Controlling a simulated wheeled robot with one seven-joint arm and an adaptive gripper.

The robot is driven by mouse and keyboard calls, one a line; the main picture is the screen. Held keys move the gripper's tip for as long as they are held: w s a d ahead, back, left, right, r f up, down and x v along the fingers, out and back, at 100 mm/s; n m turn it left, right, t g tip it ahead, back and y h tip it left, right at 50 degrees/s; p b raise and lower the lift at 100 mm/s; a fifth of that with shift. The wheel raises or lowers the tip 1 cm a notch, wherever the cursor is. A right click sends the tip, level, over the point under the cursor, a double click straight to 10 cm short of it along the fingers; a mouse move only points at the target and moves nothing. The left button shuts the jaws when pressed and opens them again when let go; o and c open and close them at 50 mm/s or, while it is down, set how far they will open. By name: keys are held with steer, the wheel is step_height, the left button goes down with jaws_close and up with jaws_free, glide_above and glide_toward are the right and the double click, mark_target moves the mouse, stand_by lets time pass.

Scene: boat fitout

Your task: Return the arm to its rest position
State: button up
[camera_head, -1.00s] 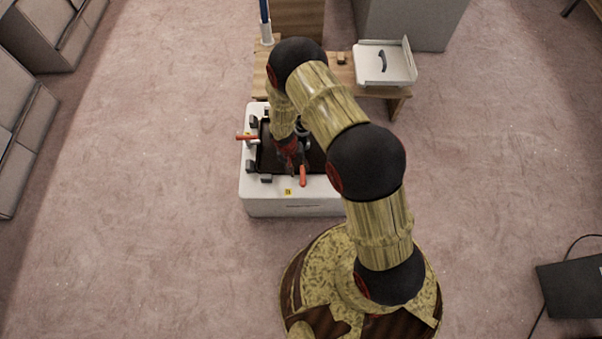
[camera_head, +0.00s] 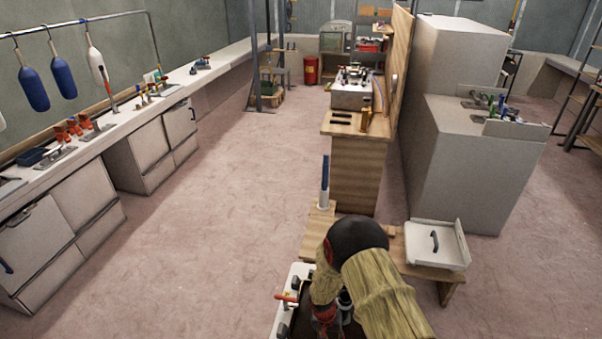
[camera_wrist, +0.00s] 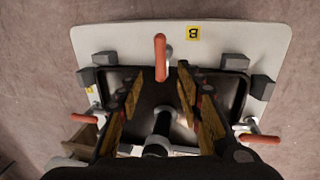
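My arm reaches down over a white box (camera_head: 299,270) at the bottom of the head view. A black cylindrical part (camera_wrist: 162,124) stands in the recess, partly hidden by the gripper. I cannot tell whether the fingers touch anything.
Behind the box is a low wooden bench (camera_head: 317,222) with a blue-and-white upright item (camera_head: 324,184) and a white tray-like lid with a dark handle (camera_head: 436,246). A wooden counter (camera_head: 355,175) and grey cabinets (camera_head: 465,165) stand beyond. The carpet (camera_head: 220,200) to the left is clear.

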steer(key=s+d+r+n+g, duration=0.2)
steer(key=s+r+n, duration=0.1)
steer(key=s, duration=0.4)
steer(key=s+r+t+p, duration=0.1)
steer(key=s+r, duration=0.4)
steer(key=r, duration=1.3)
steer(key=s+r+t+y+p, duration=0.1)
steer(key=s+r+t, duration=0.3)
steer(key=r, duration=1.4)
steer(key=s+r+t+y+p, duration=0.1)
steer(key=s+r+t, duration=0.2)
steer(key=r, duration=1.6)
steer(key=s, duration=0.2)
steer(key=shift+s+d+p, duration=0.3)
steer(key=shift+s+p, duration=0.05)
steer(key=shift+c, duration=0.8)
